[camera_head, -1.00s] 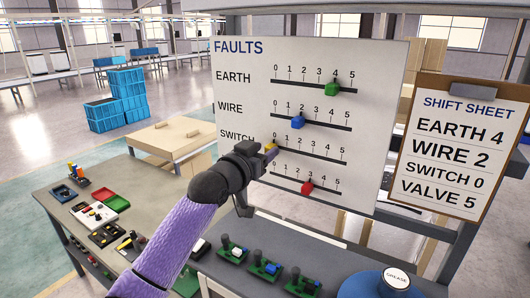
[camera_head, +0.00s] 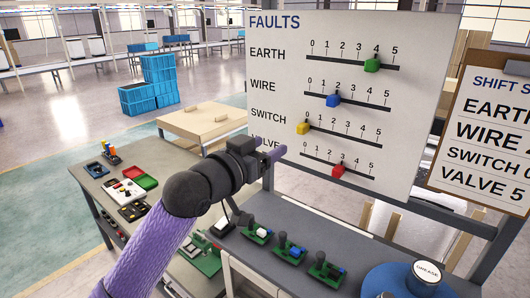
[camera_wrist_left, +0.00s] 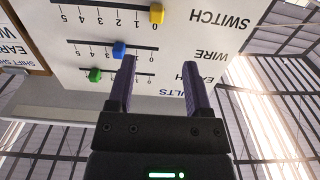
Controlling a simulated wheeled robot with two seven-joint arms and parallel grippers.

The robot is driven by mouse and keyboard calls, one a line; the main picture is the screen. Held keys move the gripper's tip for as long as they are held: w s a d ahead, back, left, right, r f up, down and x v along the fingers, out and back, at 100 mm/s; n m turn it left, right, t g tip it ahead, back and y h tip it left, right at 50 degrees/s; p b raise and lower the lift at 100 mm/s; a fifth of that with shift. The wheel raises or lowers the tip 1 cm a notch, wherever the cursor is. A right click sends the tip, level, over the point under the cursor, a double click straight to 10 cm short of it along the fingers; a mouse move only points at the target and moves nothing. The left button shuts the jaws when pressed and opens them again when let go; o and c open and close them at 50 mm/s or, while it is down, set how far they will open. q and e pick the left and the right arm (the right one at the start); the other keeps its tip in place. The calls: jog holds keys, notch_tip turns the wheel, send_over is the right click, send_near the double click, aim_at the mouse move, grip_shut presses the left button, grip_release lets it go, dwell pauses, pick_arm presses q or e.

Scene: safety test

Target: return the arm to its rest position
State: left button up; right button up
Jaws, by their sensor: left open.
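My left arm comes in from the bottom left of the head view. Its gripper (camera_head: 272,152) is open and empty, in front of the board's lower left edge, where it partly covers the VALVE label. In the wrist view its two purple fingers (camera_wrist_left: 158,75) stand apart with nothing between them. The white FAULTS board (camera_head: 420,50) carries a green slider (camera_head: 372,65) at EARTH 4, a blue slider (camera_head: 333,100) at WIRE 2, a yellow slider (camera_head: 303,128) at SWITCH 0 and a red slider (camera_head: 338,171) at VALVE 3. My right gripper is not in view.
A clipboard shift sheet (camera_head: 490,135), cut by the right edge, reads VALVE 5. Below the board are green switch blocks (camera_head: 290,250) and a blue drum with a GREASE cap (camera_head: 428,271). A side bench (camera_head: 150,225) holds small trays. Blue crates (camera_head: 150,90) stand behind.

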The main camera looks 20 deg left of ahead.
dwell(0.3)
pick_arm(q)
jog(key=s+d+f+n+g+y, duration=0.15)
jog(key=s+f+g, duration=0.35)
jog(key=s+f, duration=0.5)
jog(key=s+d+f+m+g+y, duration=0.15)
jog(key=s+f+g, duration=0.4)
jog(key=f, duration=0.85)
jog(key=s+a+f+n+g+y, duration=0.15)
jog(key=s+f+g, duration=0.3)
jog(key=s, duration=0.95)
notch_tip(320, 180, down, 31)
jog(key=y+b, duration=0.1)
jog(key=b, duration=1.3)
jog(key=s+a+f+b, duration=0.1)
jog(key=s+f+b, duration=0.5)
jog(key=f, duration=0.7)
jog(key=s+a+f+g+b, duration=0.1)
jog(key=s+a+f+b, duration=0.1)
jog(key=s+f+b, duration=0.5)
notch_tip(320, 180, down, 6)
jog(key=s, duration=0.2)
jog(key=shift+s+g, duration=0.3)
jog(key=shift+s, duration=0.05)
